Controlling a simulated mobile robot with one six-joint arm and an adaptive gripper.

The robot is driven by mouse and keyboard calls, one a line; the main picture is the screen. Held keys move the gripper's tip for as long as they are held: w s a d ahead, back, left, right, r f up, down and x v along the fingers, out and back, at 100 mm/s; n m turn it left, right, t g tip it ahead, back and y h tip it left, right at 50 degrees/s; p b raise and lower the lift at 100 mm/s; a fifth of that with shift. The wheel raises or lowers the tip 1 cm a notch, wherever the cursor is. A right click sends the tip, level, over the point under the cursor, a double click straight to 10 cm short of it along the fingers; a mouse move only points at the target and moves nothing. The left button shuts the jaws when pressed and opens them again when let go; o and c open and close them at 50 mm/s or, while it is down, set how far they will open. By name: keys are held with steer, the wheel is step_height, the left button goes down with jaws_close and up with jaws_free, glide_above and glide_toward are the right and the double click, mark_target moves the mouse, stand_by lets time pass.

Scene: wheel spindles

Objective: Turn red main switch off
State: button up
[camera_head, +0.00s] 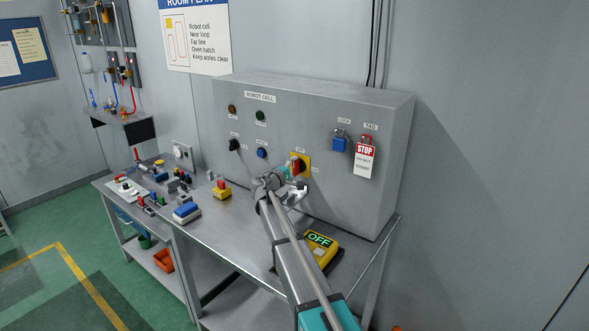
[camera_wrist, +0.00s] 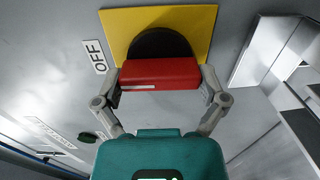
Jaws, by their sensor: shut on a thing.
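The red main switch (camera_wrist: 160,74) is a red bar handle on a black round base, set on a yellow plate (camera_wrist: 203,20). It also shows in the head view (camera_head: 296,165) on the front of the grey panel box, partly hidden by my gripper. An OFF label (camera_wrist: 98,57) is beside the plate in the wrist view. The bar lies along the direction of that label, with its white mark at the label's end. My gripper (camera_wrist: 160,90) has one finger at each end of the bar and is shut on it.
The grey panel box (camera_head: 385,200) also bears lamps, a black knob, a blue button (camera_head: 262,153), a blue padlock (camera_head: 338,144) and a STOP tag (camera_head: 366,160). Small parts crowd the bench's left.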

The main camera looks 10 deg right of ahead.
steer(key=shift+w, duration=0.1)
steer(key=o, duration=0.8)
steer(key=v, duration=1.2)
stand_by(0.3)
